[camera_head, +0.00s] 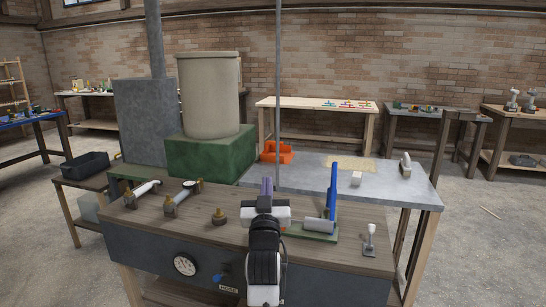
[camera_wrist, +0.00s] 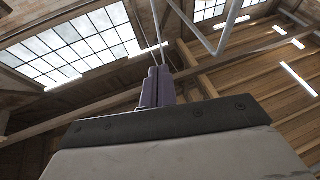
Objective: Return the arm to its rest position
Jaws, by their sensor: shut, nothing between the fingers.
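My arm is at the bottom centre of the head view, in front of the workbench. My gripper (camera_head: 267,185) points away from me, its purple fingers together above the back part of the wooden worktop (camera_head: 240,240). In the wrist view the gripper's fingers (camera_wrist: 157,86) stand pressed side by side with nothing between them. The wrist view looks up at the roof beams and skylight windows (camera_wrist: 75,45).
The worktop holds a brass fitting (camera_head: 219,216), pipe pieces with gauges (camera_head: 178,197), a blue-handled device (camera_head: 331,201) and a small metal valve (camera_head: 370,238). A beige drum (camera_head: 209,95) stands on a green block (camera_head: 210,157) behind. A thin vertical pole (camera_head: 278,90) rises behind my gripper.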

